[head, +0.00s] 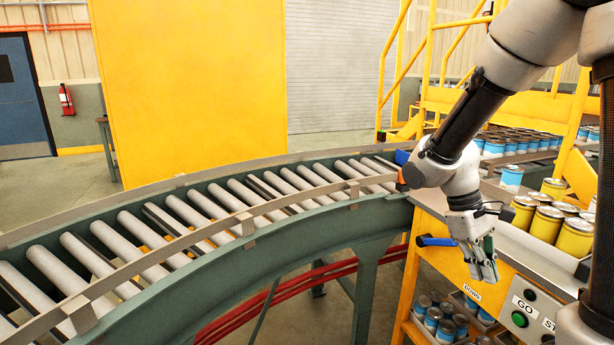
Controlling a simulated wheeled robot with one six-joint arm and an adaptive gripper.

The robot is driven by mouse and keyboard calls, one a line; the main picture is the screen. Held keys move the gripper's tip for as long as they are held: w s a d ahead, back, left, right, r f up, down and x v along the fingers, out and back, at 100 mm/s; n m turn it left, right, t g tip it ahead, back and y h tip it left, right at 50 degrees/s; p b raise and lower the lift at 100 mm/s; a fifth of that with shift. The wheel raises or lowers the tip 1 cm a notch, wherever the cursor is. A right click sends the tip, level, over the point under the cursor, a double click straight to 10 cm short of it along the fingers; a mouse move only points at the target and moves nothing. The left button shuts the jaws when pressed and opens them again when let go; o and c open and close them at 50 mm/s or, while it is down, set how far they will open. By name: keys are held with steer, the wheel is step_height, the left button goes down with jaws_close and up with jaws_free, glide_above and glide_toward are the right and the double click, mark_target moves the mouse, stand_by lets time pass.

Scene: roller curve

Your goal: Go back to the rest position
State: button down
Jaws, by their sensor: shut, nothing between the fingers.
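My gripper (487,268) hangs at the end of my arm on the right side of the head view, fingers pointing down. It is shut and holds nothing. It is in front of the yellow control panel (480,294) with its "DOWN" and "GO" labels, and close to a blue-handled lever (436,241). A green button (519,319) sits on the panel to the lower right of the fingers. I cannot tell whether the fingertips touch the panel.
A curved roller conveyor (205,268) with side rails sweeps from the left to the panel. Yellow cans (575,237) stand on the metal top at right, blue cans (510,176) behind. More cans (433,318) sit on shelves below. Open floor lies beyond the conveyor.

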steer(key=s+r+m+t+y, duration=0.3)
steer(key=s+r+m+t, duration=0.2)
steer(key=r, duration=0.9)
steer(key=s+t, duration=0.3)
steer(key=s, duration=0.1)
steer(key=shift+s+d+y, duration=0.25)
steer(key=shift+s+y, duration=0.05)
steer(key=shift+y, duration=0.1)
